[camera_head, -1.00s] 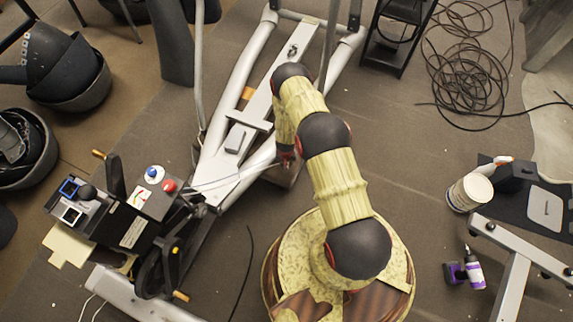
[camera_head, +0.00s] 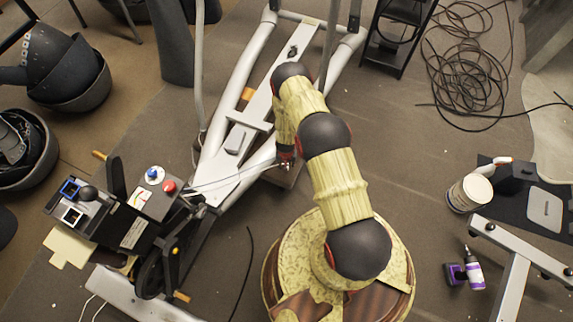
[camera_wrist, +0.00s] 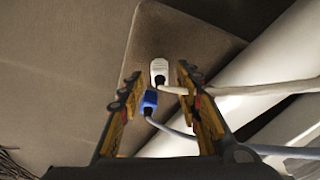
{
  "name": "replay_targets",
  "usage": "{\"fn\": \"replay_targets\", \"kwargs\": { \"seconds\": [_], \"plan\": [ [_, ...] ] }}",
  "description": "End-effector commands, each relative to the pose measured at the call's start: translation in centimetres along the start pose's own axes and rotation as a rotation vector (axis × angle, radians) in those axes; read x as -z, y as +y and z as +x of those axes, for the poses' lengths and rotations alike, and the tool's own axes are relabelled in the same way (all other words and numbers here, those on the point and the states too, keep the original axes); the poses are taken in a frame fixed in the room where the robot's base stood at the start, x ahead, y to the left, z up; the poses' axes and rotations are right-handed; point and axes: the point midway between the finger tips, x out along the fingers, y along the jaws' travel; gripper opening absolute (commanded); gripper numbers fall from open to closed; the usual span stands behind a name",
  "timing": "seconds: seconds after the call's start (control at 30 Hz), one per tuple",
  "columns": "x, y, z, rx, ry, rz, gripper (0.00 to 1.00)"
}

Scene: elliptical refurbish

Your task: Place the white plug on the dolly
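In the wrist view, a white plug (camera_wrist: 159,70) with a white cable lies over a brown, round-cornered board that looks like the dolly (camera_wrist: 190,38). A blue plug (camera_wrist: 150,101) with a pale blue cable is just below it in the picture, closer to my fingers. My gripper (camera_wrist: 158,88) is open, its two fingers spread on either side of the plugs with gaps to both. Whether the plugs rest on the board is hard to tell. In the head view, my gripper (camera_head: 286,158) is small and partly hidden by my arm, above the brown board (camera_head: 288,179); the plugs cannot be made out there.
A silver elliptical frame (camera_head: 228,150) runs beside the board, with a control console (camera_head: 150,200) at lower left. Thin cables run from the console side toward my gripper. Open floor lies right of my arm.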

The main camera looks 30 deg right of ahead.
Motion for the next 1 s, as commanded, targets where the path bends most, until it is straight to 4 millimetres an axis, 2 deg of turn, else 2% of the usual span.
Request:
{"fn": "replay_targets", "kwargs": {
  "seconds": [0.4,0.53,0.67,0.77,0.87,0.97,1.0],
  "plan": [
    [0.2,-0.1,-8.6,0.001,0.003,0.0,0.34],
    [0.1,-0.1,-10.3,0.001,0.002,-0.001,0.34],
    [0.1,0.0,-11.3,0.001,0.001,-0.001,0.34],
    [0.7,-0.4,-12.3,0.006,0.006,-0.004,0.34],
    [2.4,-1.5,-14.9,0.024,0.019,-0.015,0.34],
    [4.9,-3.2,-19.5,0.054,0.036,-0.038,0.34],
    [5.9,-4.0,-21.6,0.067,0.043,-0.048,0.34]
  ]
}}
